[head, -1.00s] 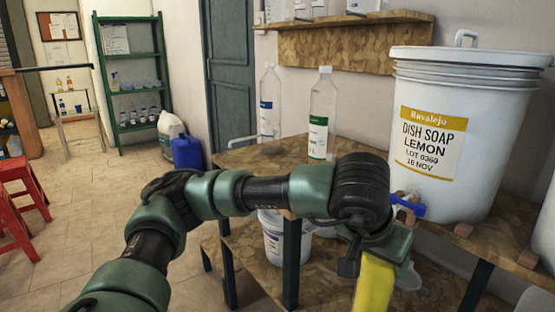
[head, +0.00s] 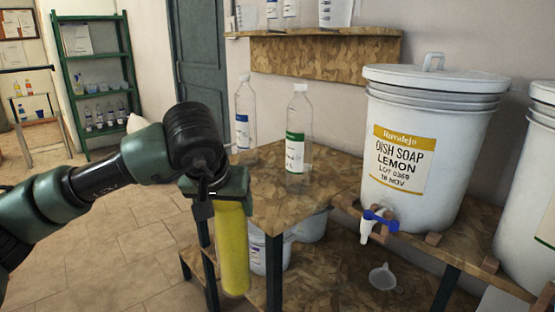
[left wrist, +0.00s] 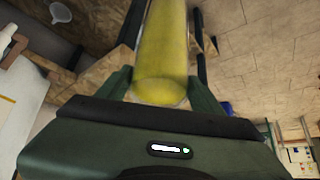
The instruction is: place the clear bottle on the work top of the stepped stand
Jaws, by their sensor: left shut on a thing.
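My left gripper (head: 229,202) is shut on a tall bottle (head: 233,255) that looks filled with yellow. The bottle hangs nearly upright in front of the left edge of the stepped stand's work top (head: 290,206). Two clear, empty-looking bottles stand upright on the work top, one with a blue label (head: 243,110) and one with a green label (head: 298,120). My right gripper is not in view.
A white dish soap drum (head: 415,190) with a blue-handled tap (head: 380,220) stands right of the work top. White buckets (head: 270,254) and a funnel (head: 383,278) are on the lower level. The work top's front part is clear. A wall shelf (head: 325,60) is above.

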